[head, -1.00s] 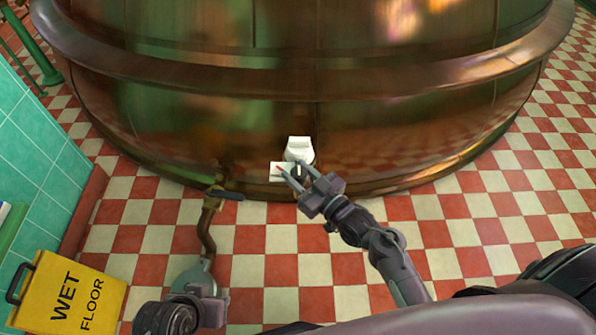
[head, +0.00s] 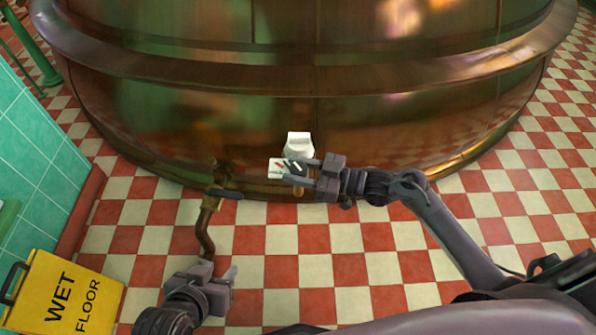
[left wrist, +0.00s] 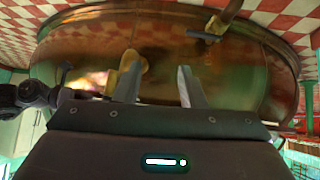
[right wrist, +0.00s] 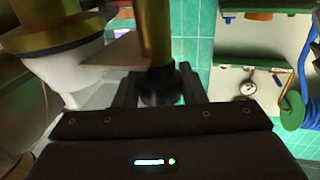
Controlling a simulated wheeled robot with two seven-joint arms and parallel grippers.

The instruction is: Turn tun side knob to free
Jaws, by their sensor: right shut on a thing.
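The dark side knob (head: 294,165) with a white pointer line sits on a white plate (head: 275,169) with a red mark, low on the copper tun (head: 400,120). My right gripper (head: 298,172) is shut on the knob, coming in from the right. In the right wrist view, the dark knob (right wrist: 160,90) is between the right fingers. The fingers partly cover the knob and plate, so its exact setting is hard to read. My left gripper (head: 220,268) is open and empty above the floor at lower left; its spread fingers show in the left wrist view (left wrist: 160,82).
A white fitting (head: 299,145) is just above the plate. A brass pipe (head: 207,222) with a dark lever (head: 226,194) hangs left of the knob. A yellow wet floor sign (head: 65,292) stands at lower left by the tiled wall (head: 35,160). The chequered floor is clear at right.

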